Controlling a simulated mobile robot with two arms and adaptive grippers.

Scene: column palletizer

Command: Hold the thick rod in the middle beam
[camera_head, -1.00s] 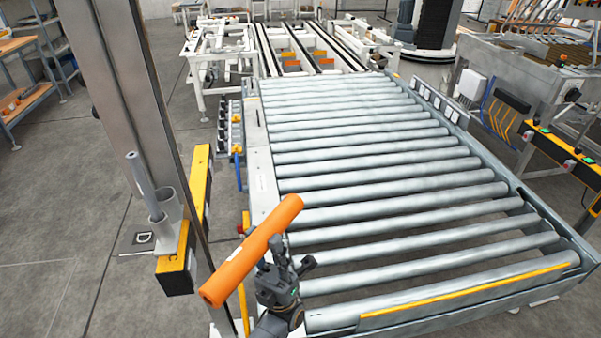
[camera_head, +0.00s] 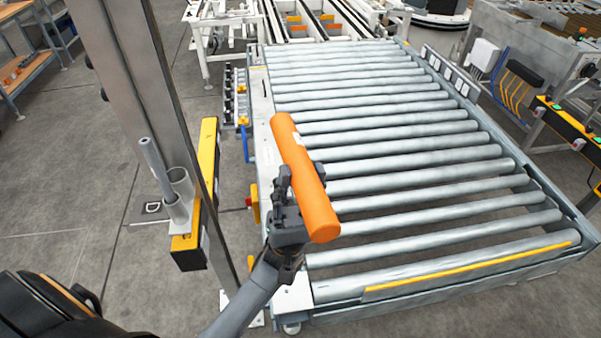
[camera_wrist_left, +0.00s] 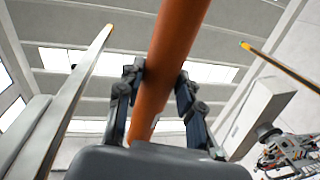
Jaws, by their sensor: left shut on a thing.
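The thick orange rod (camera_head: 305,175) is held above the left side of the roller conveyor, running from upper left to lower right in the head view. My left gripper (camera_head: 292,188) is shut on it near its middle. In the left wrist view the two fingers (camera_wrist_left: 160,88) flank the rod (camera_wrist_left: 172,45), which slants upward between them. A metal column (camera_head: 130,80) stands at left with a yellow and black beam (camera_head: 207,165) beside it. A thin grey rod (camera_head: 153,162) stands in a tube holder (camera_head: 180,192) there. My right gripper is not in view.
The roller conveyor (camera_head: 400,160) fills the middle and right, its rollers empty. A small red and yellow box (camera_head: 252,201) sits at its left edge. A shelf (camera_head: 22,75) stands far left. Floor between shelf and column is clear.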

